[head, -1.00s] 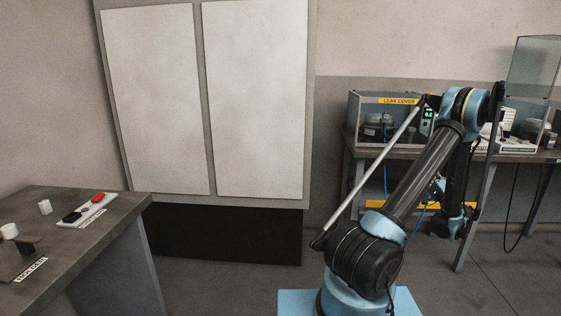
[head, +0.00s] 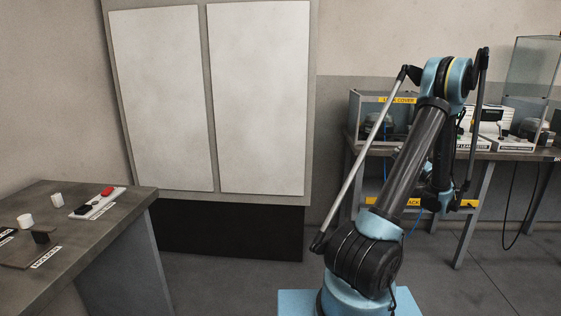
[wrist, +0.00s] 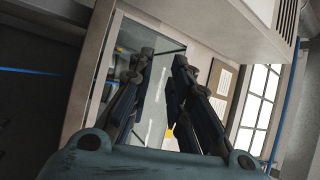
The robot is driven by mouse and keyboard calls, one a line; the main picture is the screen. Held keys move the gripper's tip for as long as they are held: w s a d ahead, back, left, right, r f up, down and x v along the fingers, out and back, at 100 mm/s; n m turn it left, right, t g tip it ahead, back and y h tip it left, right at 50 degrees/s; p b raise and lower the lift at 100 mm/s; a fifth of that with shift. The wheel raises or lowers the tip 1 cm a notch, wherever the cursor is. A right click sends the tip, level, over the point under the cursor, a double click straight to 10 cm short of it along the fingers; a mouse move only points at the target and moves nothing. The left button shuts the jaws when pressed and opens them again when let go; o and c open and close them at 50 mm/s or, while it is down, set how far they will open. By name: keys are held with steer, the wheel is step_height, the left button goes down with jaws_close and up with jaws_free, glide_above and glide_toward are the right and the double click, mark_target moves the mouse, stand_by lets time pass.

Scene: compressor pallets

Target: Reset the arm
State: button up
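My arm stands at the right of the head view, its elbow raised high and its far section hanging down behind. Beyond the fingers is a tilted view of a glass-sided case (wrist: 155,95) and a window (wrist: 257,108).
A grey table (head: 120,215) at the left holds a red-and-black button strip (head: 97,203) and small white pieces (head: 25,220). A bench (head: 490,152) behind my arm carries a leak cover box (head: 368,100) and a glass enclosure (head: 532,72). Open floor lies between.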

steer(key=s+a+r+n+g, duration=0.15)
steer(key=a+g, duration=0.25)
steer(key=a, duration=0.8)
steer(key=s+a+r+n+g, duration=0.15)
steer(key=a+g, duration=0.25)
steer(key=a, duration=0.8)
steer(key=s+a+f+n+g+h, duration=0.1)
steer(key=s+a+n+g, duration=0.15)
steer(key=s+a, duration=0.4)
steer(key=s+a+f+n+g+h, duration=0.1)
steer(key=s+a+f+g+h, duration=0.15)
steer(key=s, duration=0.55)
steer(key=s+a+f+g+h, duration=0.2)
steer(key=s+a+f, duration=0.15)
steer(key=s, duration=0.35)
steer(key=s+d+f+n+h, duration=0.1)
steer(key=s+f+h, duration=0.1)
steer(key=s, duration=0.5)
steer(key=s+d+f+n+g+h, duration=0.1)
steer(key=s+d+f+h, duration=0.1)
steer(key=s, duration=0.5)
steer(key=shift+s+d+f+n+g+h, duration=0.25)
steer(key=shift+s+f+n+g+h, duration=0.15)
steer(key=shift+f, duration=0.5)
